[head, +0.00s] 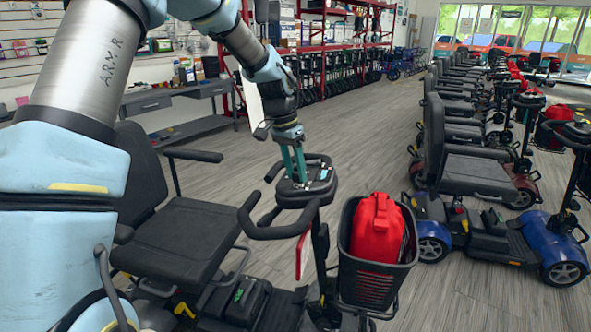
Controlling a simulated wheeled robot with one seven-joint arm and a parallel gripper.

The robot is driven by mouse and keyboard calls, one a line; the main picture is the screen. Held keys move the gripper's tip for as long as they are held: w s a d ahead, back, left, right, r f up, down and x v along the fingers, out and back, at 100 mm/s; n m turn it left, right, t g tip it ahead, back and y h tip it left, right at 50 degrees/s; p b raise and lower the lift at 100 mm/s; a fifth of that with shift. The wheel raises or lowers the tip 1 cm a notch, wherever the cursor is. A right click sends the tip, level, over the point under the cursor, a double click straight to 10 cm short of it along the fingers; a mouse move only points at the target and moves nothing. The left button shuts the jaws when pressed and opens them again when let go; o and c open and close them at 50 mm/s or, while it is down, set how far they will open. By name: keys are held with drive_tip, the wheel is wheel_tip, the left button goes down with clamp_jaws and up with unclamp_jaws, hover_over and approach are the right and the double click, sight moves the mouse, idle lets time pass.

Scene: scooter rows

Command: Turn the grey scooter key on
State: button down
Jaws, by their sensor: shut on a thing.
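The grey scooter (192,240) stands in front of me, with a black seat at left and its tiller upright in the middle. Its control panel (318,186) sits on top of the tiller between black looped handlebars. My gripper (300,180) reaches down from above with its teal fingers touching down at the left part of the panel. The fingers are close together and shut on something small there. The key is hidden by the fingertips or too small to make out, so I cannot tell its angle.
A black basket (362,266) with a red bag (377,228) hangs on the tiller's front. A blue scooter (500,232) and a row of other scooters stand at right. A grey desk (180,100) and red shelving (330,30) are behind. The floor between is clear.

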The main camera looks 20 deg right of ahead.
idle(0.3)
drive_tip(key=shift+c, duration=2)
unclamp_jaws()
wheel_tip(320, 180, up, 11)
drive_tip(key=a+b, duration=0.1)
drive_tip(key=a, duration=0.1)
drive_tip(key=shift+w+f+b, duration=0.2)
drive_tip(key=shift+w+b, duration=0.2)
drive_tip(key=s+a+f+n+t+y, duration=0.1)
drive_tip(key=a+f+n, duration=0.2)
drive_tip(key=a, duration=0.7)
drive_tip(key=s+a+f+n+t, duration=0.1)
drive_tip(key=a+f+n, duration=0.2)
drive_tip(key=a, duration=0.7)
drive_tip(key=s+a+f+n, duration=0.2)
drive_tip(key=s+a+n, duration=0.1)
drive_tip(key=s+a, duration=0.2)
drive_tip(key=s+a+f+n, duration=0.3)
drive_tip(key=s+a, duration=0.1)
drive_tip(key=a, duration=0.5)
drive_tip(key=shift+s+n+y, duration=0.35)
drive_tip(key=shift+n+y, duration=0.05)
